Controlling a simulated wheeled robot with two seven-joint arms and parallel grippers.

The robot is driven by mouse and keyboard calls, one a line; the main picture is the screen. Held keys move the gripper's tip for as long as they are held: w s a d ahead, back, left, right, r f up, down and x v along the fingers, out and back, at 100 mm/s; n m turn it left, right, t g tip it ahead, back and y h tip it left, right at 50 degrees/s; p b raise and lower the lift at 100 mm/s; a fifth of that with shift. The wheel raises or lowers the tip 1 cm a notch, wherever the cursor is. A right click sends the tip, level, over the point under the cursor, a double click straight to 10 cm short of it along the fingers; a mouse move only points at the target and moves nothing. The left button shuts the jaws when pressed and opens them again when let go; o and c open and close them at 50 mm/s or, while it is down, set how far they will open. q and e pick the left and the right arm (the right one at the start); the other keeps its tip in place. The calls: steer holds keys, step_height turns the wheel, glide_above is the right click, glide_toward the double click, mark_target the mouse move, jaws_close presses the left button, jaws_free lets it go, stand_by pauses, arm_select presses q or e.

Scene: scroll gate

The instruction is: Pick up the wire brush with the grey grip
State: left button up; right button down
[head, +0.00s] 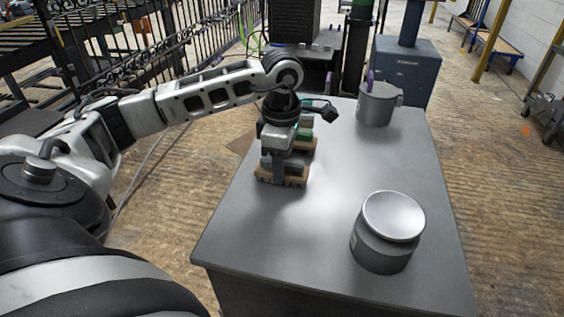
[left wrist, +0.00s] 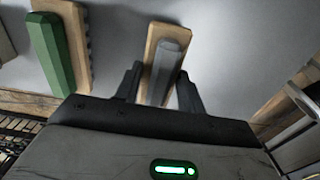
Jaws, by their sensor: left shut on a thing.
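The wire brush with the grey grip (head: 291,180) is at the left edge of the grey table, its wooden base low against the tabletop. In the left wrist view the grey grip (left wrist: 168,72) runs between my two black fingers. My left gripper (left wrist: 160,88) is shut on this grip from above. In the head view my left gripper (head: 278,150) hides part of the brush. I cannot tell whether the brush touches the table. My right gripper is not in view.
A second brush with a green grip (head: 304,137) lies just behind, and beside it in the left wrist view (left wrist: 52,52). A grey pot (head: 378,106) stands at the back. The table's middle (head: 335,180) is clear.

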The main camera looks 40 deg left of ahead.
arm_select(q)
steer(key=shift+r, duration=0.5)
steer(key=r, duration=0.3)
steer(key=shift+w+d, duration=0.3)
steer(key=shift+w, duration=0.05)
steer(key=w+d+r, duration=0.9)
steer(key=shift+w, duration=0.35)
